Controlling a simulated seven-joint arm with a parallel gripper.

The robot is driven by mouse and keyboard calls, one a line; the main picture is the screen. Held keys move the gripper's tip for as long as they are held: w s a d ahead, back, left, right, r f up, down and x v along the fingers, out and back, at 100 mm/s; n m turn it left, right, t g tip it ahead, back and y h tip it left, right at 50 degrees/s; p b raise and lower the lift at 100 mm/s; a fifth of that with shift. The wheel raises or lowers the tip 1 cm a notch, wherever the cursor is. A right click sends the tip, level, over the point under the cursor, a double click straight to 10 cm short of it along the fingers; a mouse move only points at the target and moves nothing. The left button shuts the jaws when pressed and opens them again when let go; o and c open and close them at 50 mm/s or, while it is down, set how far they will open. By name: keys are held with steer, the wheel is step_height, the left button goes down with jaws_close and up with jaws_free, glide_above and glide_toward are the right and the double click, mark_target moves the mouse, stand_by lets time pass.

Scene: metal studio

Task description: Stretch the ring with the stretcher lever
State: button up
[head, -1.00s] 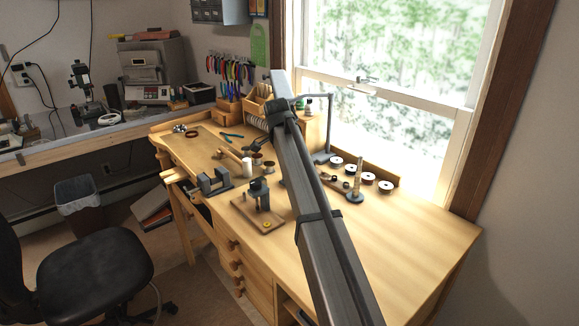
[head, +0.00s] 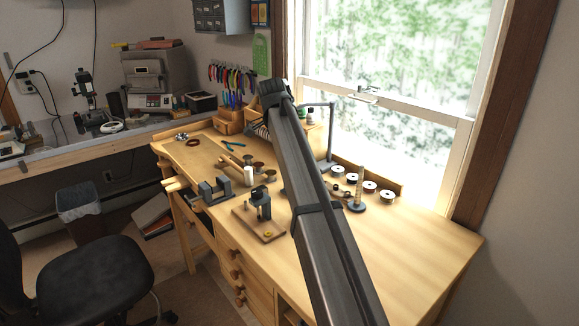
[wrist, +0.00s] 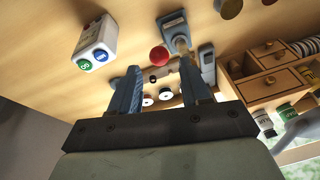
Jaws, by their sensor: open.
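My gripper (wrist: 160,92) is open and empty in the wrist view, its two blue-grey fingers apart. In the head view my arm hides it. Beyond the fingers in the wrist view, a red ball knob (wrist: 159,56) shows beside a blue-grey metal device (wrist: 176,30), apart from the fingers; I cannot tell for sure that it is the stretcher lever. In the head view a dark metal tool (head: 262,203) stands on a wooden base (head: 248,225). A small yellow round piece (head: 268,234) lies at the base's front corner; I cannot tell whether it is the ring.
A white box with coloured buttons (wrist: 97,42) and a small wooden drawer unit (wrist: 270,62) show in the wrist view. A grey vise (head: 215,190), a tapered post (head: 360,185) and several spools (head: 369,187) stand on the bench. The bench's front right (head: 405,245) is clear.

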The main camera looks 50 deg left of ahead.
steer(key=shift+v, duration=2.55)
